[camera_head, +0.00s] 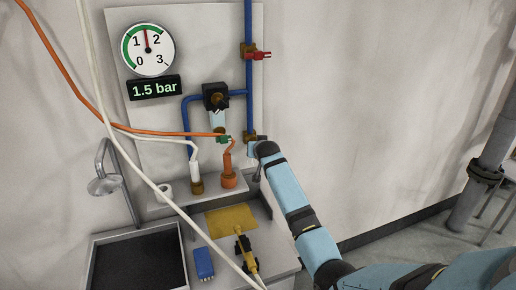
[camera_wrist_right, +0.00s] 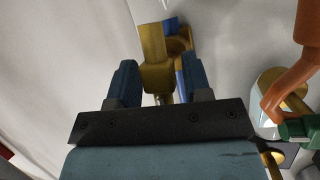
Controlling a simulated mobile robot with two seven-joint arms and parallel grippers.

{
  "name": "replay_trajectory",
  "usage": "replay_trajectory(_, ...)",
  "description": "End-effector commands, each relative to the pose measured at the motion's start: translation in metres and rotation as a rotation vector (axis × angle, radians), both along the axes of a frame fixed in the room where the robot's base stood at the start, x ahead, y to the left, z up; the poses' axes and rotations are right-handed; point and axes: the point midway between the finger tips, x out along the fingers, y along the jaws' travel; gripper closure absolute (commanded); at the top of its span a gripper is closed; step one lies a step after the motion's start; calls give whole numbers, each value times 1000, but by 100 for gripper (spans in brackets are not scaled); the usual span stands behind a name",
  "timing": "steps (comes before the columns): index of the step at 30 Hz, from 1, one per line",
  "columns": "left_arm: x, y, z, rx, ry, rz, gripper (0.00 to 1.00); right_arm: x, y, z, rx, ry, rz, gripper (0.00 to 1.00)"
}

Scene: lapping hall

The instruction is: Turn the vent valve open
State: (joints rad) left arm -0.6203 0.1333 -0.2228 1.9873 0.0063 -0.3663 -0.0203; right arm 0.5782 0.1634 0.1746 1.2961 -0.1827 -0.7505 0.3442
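A valve with a brass body (camera_head: 250,138) sits low on the blue vertical pipe, partly hidden by my right arm's end. In the right wrist view its brass part (camera_wrist_right: 155,62) shows between the fingers of my right gripper (camera_wrist_right: 158,82), with a blue part (camera_wrist_right: 171,25) behind. The fingers stand apart on either side of the brass, and I see no clear grip. In the head view the right fingertips are hidden. A second valve with a red handle (camera_head: 259,55) sits higher on the pipe. I cannot tell from labels which is the vent valve. My left gripper is not in view.
A dial gauge (camera_head: 148,49) and a display (camera_head: 154,88) reading 1.5 bar hang on the panel. Orange and white hoses cross in front. An orange fitting (camera_head: 229,180) stands close left of the lower valve. A sink (camera_head: 137,262) is lower left.

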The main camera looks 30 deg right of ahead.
Motion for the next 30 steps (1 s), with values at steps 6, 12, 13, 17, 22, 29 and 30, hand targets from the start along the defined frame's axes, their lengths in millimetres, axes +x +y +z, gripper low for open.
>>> replay_trajectory(6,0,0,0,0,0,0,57,-2,1,1,0,0,0,55)
replay_trajectory(12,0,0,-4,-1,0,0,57,-22,9,9,0,-2,0,55)
replay_trajectory(13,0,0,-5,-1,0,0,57,-27,11,11,1,-2,0,55)
replay_trajectory(17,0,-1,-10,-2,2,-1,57,-52,22,22,2,-2,1,55)
replay_trajectory(22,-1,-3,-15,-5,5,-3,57,-84,35,38,1,-2,0,55)
replay_trajectory(29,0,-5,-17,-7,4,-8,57,-112,46,51,0,-1,-1,55)
replay_trajectory(30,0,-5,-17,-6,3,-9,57,-114,46,53,1,0,0,55)
